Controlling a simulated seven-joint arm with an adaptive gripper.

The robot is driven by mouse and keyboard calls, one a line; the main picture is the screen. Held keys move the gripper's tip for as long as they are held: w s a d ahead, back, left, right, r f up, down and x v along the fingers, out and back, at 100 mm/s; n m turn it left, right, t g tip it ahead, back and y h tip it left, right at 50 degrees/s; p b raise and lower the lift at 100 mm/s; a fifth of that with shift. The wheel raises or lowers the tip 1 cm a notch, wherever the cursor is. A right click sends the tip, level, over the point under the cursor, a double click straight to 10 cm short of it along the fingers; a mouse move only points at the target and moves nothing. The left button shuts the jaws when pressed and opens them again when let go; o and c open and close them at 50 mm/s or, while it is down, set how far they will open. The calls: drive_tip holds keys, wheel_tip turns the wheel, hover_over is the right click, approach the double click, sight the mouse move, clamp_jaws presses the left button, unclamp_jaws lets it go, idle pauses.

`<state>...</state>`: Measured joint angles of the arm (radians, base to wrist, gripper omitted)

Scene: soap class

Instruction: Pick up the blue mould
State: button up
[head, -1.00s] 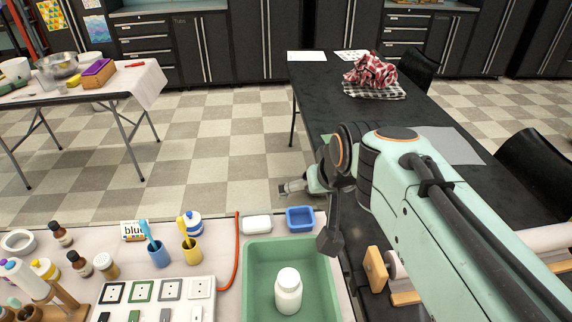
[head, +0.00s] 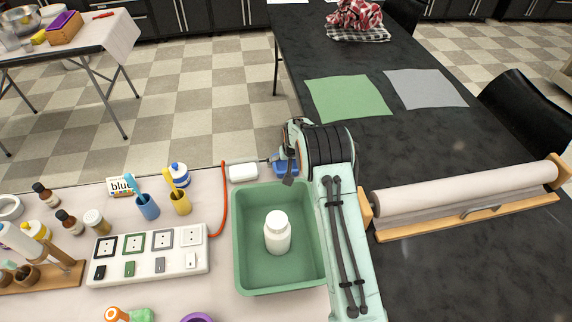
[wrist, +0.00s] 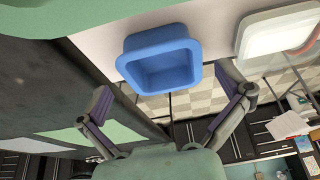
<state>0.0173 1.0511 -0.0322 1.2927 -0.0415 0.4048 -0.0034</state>
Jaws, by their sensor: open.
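The blue mould (head: 286,169) is a small square open tray at the far edge of the light table, just behind the green basin. My arm partly hides it in the head view. In the wrist view the blue mould (wrist: 160,62) shows whole, with its hollow facing the camera. My gripper (wrist: 172,105) is open and empty, its two fingers spread wide. The mould appears beyond the fingertips, between their lines, with no contact visible. In the head view my gripper (head: 277,159) is small and partly hidden beside the mould.
A white soap-like block (head: 243,172) sits just left of the mould. The green basin (head: 243,278) holds a white bottle (head: 277,233). An orange-red cord (head: 223,195) lies further left. A paper roll on a wooden holder (head: 465,195) stands on the black table at right.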

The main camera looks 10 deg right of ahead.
sight(286, 165)
drive_tip(key=shift+x, duration=1.4)
drive_tip(key=shift+c, duration=0.3)
drive_tip(key=c, duration=0.8)
drive_tip(key=shift+r, duration=0.1)
